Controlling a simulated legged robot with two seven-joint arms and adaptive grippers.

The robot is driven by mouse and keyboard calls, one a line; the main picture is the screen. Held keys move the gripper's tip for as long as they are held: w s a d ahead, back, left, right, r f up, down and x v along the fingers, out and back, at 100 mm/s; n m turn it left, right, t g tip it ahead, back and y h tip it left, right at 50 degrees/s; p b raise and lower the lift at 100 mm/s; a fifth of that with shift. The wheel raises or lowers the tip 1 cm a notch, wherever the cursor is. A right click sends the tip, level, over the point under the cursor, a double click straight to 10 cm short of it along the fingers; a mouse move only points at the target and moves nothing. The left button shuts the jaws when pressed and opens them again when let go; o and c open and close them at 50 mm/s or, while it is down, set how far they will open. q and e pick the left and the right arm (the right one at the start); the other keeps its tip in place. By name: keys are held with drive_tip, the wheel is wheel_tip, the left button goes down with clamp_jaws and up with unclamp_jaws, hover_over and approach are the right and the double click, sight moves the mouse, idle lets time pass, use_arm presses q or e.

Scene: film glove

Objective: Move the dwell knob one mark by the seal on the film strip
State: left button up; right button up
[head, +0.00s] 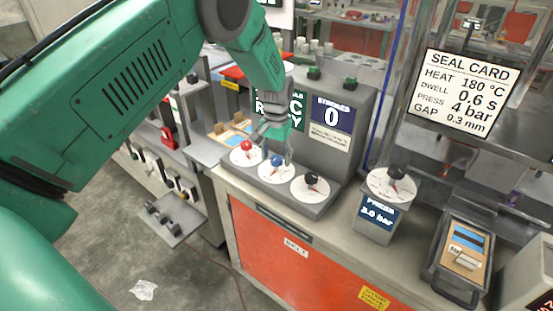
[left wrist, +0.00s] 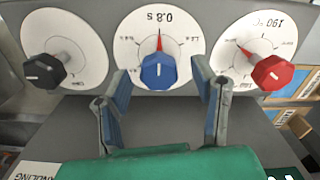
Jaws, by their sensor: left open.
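The blue dwell knob (head: 278,160) sits on the middle white dial of the grey panel. In the left wrist view the blue knob (left wrist: 158,71) has its dial reading 0.8 s, with a red pointer upward. My left gripper (head: 275,148) is open above this dial. In the left wrist view its fingers (left wrist: 162,88) stand on either side of the blue knob, apparently apart from it. A tray (head: 436,262) at right holds a tan board with blue and white strips; I cannot tell its seal. The seal card (head: 465,90) reads dwell 0.6 s.
A red knob (left wrist: 273,72) with a 190 °C dial and a black knob (left wrist: 44,70) flank the blue one closely. A separate press dial (head: 392,185) stands right, its display reading about 3.0 bar. A clear panel rises behind the tray.

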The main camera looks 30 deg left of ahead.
sight(276, 158)
use_arm(q)
wheel_tip(276, 158, up, 11)
idle(0.3)
idle(0.5)
